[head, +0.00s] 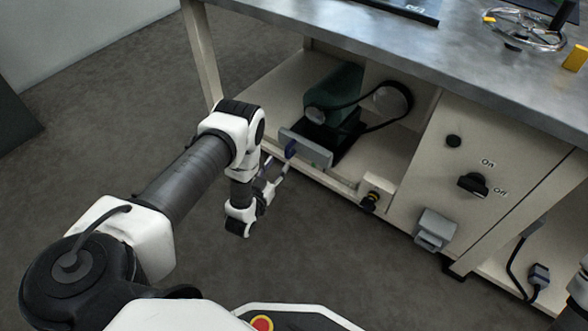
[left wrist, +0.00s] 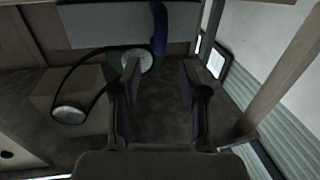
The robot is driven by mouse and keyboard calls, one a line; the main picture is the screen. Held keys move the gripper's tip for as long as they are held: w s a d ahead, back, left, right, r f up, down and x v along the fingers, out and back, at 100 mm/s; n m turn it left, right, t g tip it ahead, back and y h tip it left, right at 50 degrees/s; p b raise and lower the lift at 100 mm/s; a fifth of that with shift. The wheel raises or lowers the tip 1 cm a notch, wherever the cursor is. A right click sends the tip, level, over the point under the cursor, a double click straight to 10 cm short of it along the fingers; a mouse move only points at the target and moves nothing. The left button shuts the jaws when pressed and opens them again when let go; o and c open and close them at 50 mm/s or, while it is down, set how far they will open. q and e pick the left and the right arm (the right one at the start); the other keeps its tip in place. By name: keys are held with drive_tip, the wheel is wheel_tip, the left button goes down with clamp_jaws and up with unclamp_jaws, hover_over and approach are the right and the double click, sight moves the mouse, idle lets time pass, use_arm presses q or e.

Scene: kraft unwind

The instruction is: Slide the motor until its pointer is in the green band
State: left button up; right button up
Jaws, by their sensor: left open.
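The dark green motor (head: 338,92) sits on the lower shelf under the bench, with a black belt running from its pulley to another pulley. A light grey plate (head: 312,151) stands in front of it, with a blue part (head: 291,148) at its left. My left gripper (head: 277,170) is in front of the shelf, just below the blue part. In the left wrist view its fingers (left wrist: 158,72) are spread and nothing is between them. The blue part (left wrist: 159,30) is beyond the fingertips. I cannot make out a pointer or green band.
A panel with an On/Off knob (head: 473,185) is right of the motor bay. A grey box (head: 435,229) is low on that panel. Floor is clear at left.

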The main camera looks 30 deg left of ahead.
sight(286, 152)
use_arm(q)
drive_tip(key=w+b, duration=0.1)
drive_tip(key=w, duration=0.1)
drive_tip(key=w+b, duration=0.1)
drive_tip(key=w, duration=0.1)
drive_tip(key=w+a+b, duration=0.1)
drive_tip(key=w, duration=0.2)
drive_tip(key=shift+f+b, duration=0.25)
drive_tip(key=shift+b, duration=0.15)
drive_tip(key=shift+w+r, duration=0.15)
drive_tip(key=shift+w, duration=0.15)
clamp_jaws()
